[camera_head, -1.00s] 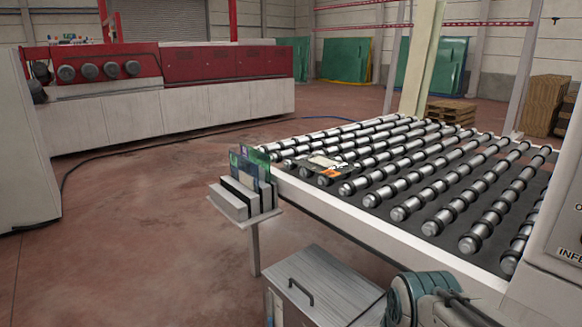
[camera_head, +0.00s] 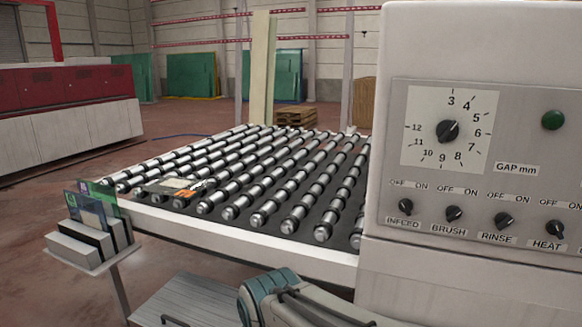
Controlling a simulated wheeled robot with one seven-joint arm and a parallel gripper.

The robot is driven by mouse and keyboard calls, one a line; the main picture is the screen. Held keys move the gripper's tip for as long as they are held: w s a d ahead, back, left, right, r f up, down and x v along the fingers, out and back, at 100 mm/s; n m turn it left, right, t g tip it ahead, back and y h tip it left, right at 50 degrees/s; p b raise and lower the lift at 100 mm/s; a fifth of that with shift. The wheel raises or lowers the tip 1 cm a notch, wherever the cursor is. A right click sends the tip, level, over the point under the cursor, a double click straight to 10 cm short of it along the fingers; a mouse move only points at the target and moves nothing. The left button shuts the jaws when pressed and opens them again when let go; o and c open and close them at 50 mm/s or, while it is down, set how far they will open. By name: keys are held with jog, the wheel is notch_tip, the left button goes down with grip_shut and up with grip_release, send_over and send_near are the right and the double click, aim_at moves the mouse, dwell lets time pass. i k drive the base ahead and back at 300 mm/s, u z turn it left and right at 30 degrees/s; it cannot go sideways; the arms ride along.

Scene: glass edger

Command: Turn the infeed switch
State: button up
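The infeed switch (camera_head: 406,207) is a small black rotary knob at the left end of the lower row on the control panel. Its label "INFEED" is below it and "OFF" and "ON" marks are above it. Its pointer looks tilted, but is too small to read surely. My arm shows at the bottom of the view, in front of and below the panel. My gripper is not visible, so whether it is open or shut is hidden.
The brush (camera_head: 454,213), rinse (camera_head: 503,220) and heat (camera_head: 554,228) knobs sit to the right. Above are a gap dial (camera_head: 447,131) and green button (camera_head: 553,120). A roller conveyor (camera_head: 225,242) stands left, with a small rack (camera_head: 80,247) at its corner.

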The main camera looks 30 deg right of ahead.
aim_at(406, 206)
jog(key=z, duration=2.15)
